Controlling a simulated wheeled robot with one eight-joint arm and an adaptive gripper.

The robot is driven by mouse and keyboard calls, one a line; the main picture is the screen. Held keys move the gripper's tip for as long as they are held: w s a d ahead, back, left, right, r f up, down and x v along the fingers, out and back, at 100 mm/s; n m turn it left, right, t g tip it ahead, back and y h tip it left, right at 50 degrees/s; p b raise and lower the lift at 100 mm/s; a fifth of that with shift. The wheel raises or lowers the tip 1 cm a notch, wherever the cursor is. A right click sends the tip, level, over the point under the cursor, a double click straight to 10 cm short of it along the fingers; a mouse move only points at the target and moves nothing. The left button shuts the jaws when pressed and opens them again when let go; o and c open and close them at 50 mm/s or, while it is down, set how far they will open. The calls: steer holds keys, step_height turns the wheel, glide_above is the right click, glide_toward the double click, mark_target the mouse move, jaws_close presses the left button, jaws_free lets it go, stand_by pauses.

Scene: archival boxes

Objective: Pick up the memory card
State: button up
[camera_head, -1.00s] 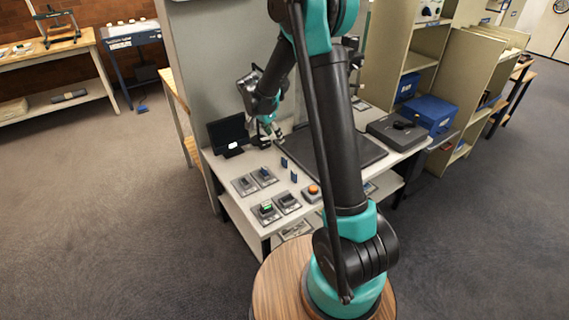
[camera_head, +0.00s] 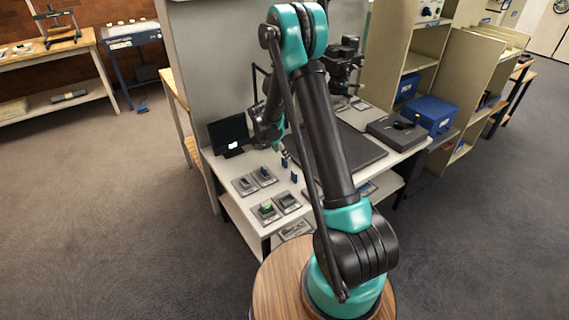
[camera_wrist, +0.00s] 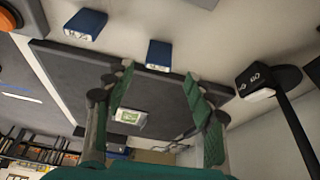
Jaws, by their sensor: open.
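Two small blue card-like blocks with pale printed labels stand on the white bench. One blue block (camera_wrist: 159,54) shows just beyond my fingertips in the wrist view, and the other blue block (camera_wrist: 86,24) is farther up and left. In the head view they are the near block (camera_head: 294,177) and the far block (camera_head: 284,161). I cannot tell which is the memory card. My gripper (camera_wrist: 156,74) is open, its green-padded fingers apart with nothing held between them. In the head view its end is near the far block, partly hidden by the arm.
A dark mat (camera_head: 365,152) covers much of the bench. A small white and green item (camera_wrist: 129,117) shows against the dark surface. Grey holders (camera_head: 265,177) stand at front left, one with a green piece (camera_head: 267,208). A black monitor (camera_head: 229,135) stands at left.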

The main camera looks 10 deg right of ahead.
mark_target(285, 162)
steer(key=shift+x, duration=2.6)
steer(key=shift+s, duration=0.25)
steer(key=shift+c, duration=0.5)
steer(key=c, duration=1)
